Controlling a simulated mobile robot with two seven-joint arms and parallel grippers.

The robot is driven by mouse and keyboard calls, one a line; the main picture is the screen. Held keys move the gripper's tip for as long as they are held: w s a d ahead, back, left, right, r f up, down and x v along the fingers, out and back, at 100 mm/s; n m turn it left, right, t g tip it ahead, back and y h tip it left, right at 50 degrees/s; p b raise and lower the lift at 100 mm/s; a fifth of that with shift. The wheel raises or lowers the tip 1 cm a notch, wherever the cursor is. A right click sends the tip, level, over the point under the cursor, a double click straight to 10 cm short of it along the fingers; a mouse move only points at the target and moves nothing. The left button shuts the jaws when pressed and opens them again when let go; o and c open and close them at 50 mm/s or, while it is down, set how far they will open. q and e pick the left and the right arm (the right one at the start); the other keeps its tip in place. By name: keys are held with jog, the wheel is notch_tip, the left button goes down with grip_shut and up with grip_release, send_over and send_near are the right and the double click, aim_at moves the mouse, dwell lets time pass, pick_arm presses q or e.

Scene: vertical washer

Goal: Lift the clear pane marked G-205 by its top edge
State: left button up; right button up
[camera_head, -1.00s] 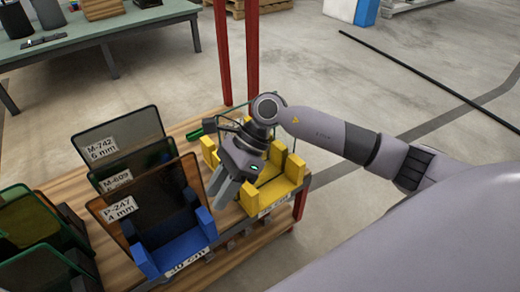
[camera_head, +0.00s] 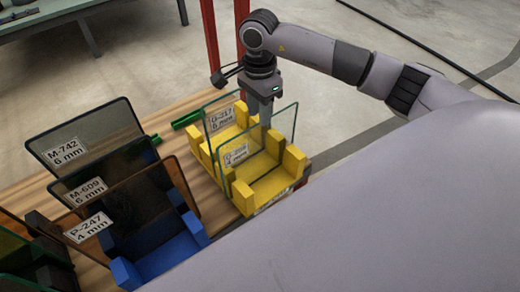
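The clear pane marked G-205 (camera_head: 283,125) stands upright in a yellow rack (camera_head: 245,198), its label facing me at the pane's left part. A second clear pane, marked G-317 (camera_head: 222,117), stands behind it in the yellow rack. My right gripper (camera_head: 266,122) points down at the top edge of G-205, around its middle. The fingers overlap in this view, so I cannot tell their gap or whether they touch the pane. My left gripper is not in view.
Tinted panes marked M-742 (camera_head: 66,152), M-609 (camera_head: 87,189) and P-247 (camera_head: 88,228) stand at left; a blue rack (camera_head: 172,258) is below them. A red post (camera_head: 210,38) rises behind the wooden table (camera_head: 205,183). My arm covers the lower right.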

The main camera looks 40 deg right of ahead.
notch_tip(320, 180, down, 4)
jog(key=shift+s+d+f, duration=0.1)
jog(key=shift+f, duration=0.1)
grip_shut()
jog(key=shift+r, duration=0.15)
dwell(1.3)
